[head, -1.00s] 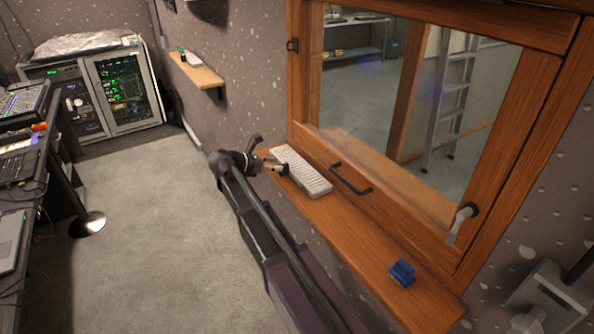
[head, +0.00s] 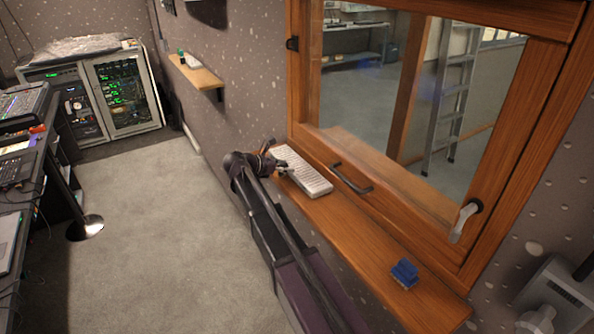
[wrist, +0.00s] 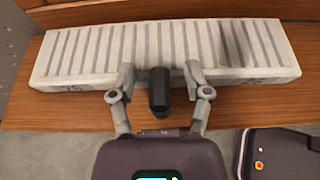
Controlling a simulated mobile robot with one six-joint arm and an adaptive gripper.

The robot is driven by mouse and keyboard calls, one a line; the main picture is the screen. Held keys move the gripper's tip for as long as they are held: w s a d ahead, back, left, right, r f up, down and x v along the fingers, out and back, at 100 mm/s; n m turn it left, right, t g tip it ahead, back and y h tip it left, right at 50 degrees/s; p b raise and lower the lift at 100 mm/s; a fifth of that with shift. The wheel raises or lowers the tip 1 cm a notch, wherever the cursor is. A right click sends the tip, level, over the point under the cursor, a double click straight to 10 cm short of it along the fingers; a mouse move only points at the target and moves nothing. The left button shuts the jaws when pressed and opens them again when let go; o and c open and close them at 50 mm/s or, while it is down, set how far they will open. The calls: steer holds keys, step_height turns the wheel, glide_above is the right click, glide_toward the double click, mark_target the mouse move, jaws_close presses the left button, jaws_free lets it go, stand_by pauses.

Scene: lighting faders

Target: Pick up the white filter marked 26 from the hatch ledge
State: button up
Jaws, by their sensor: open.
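The white filter (head: 305,171) lies flat on the wooden hatch ledge (head: 345,222), below the window frame. In the wrist view the ribbed white filter (wrist: 95,55) runs across the top of the picture, with faint marks on its front edge that I cannot read clearly. My gripper (wrist: 160,78) is open at the filter's near long side. Its two fingertips reach the near edge, spread apart; I cannot tell whether they touch it. In the head view my gripper (head: 279,162) is at the filter's left side, partly covering it.
A blue block-like object (head: 404,273) sits on the ledge's near end. A black handle (head: 352,180) and a silver lever (head: 464,221) stick out from the window frame. A small wall shelf (head: 196,72) is farther back.

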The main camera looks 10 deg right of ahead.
jaws_close()
steer(key=shift+r, duration=0.2)
stand_by(0.5)
step_height(320, 180, up, 2)
steer(key=shift+p, duration=1.2)
steer(key=shift+r+p, duration=0.8)
steer(key=shift+r, duration=0.05)
steer(key=s+r+p, duration=0.1)
steer(key=s, duration=1.5)
steer(key=shift+a, duration=0.15)
